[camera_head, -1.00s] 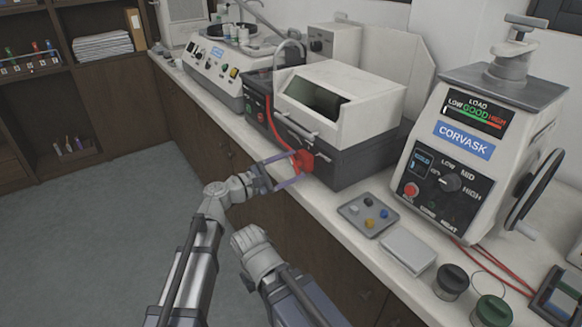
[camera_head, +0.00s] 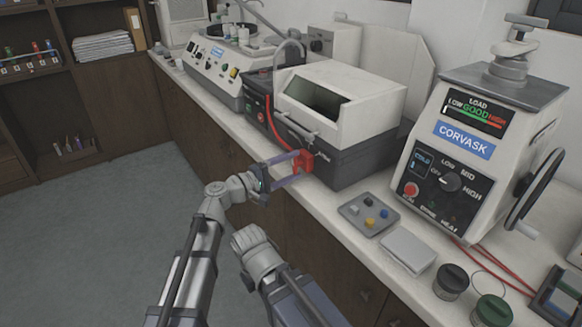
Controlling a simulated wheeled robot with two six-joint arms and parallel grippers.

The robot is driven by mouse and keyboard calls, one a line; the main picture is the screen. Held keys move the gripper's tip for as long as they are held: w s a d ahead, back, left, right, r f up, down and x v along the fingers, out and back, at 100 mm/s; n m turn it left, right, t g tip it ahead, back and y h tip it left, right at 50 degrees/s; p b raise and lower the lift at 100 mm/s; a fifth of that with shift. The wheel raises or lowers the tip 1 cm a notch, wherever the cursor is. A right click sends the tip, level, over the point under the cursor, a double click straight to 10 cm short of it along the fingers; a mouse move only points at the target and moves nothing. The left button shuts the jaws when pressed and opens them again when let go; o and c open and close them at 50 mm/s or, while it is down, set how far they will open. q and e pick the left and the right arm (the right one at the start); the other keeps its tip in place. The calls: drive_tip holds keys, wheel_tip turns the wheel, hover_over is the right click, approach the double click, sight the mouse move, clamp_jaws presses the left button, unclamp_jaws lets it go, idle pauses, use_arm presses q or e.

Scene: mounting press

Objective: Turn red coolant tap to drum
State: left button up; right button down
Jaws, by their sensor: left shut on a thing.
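The red coolant tap (camera_head: 304,162) sits at the lower front of the grey-and-white hooded machine (camera_head: 345,95), at the end of a red hose (camera_head: 272,124). My left gripper (camera_head: 296,169) has its fingers on the tap and is shut on it. The fingers hide part of the tap. My right arm ends low in the middle of the view; its gripper fingers cannot be made out. No drum can be clearly identified.
Two dark-lidded jars (camera_head: 451,281) stand near the front edge. The floor at left is clear.

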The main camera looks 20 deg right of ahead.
use_arm(q)
drive_tip(key=shift+m, duration=0.6)
drive_tip(key=o, duration=1.3)
drive_tip(key=v, duration=0.8)
